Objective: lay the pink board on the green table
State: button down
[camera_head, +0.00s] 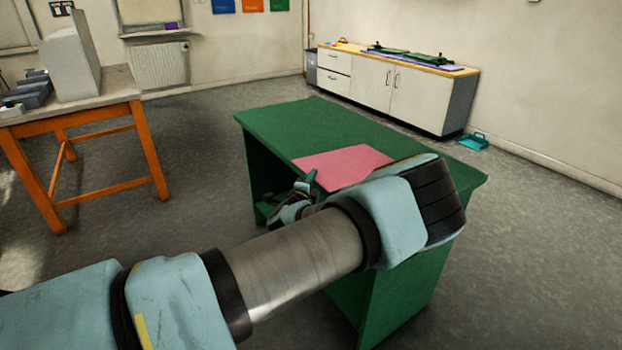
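The pink board (341,164) shows flat over the top of the green table (300,125). Its near right part is hidden behind my arm. I cannot tell whether it rests fully on the tabletop or is slightly above it. My gripper (310,182) is at the near left corner of the board, by the table's near edge. It is small and partly hidden by my arm, so I cannot tell whether its fingers are open or shut on the board.
An orange-legged table (150,150) with a grey upright block (75,62) stands at the left. A white cabinet (390,88) with green and purple items on top stands along the back wall. A teal dustpan (473,141) lies on the floor. The green table's far left part is bare.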

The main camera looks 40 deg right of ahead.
jog(key=shift+c, duration=1.1)
grip_release()
jog(key=shift+f, duration=0.1)
jog(key=shift+a+f, duration=0.1)
jog(key=shift+f, duration=0.1)
jog(key=shift+c, duration=0.7)
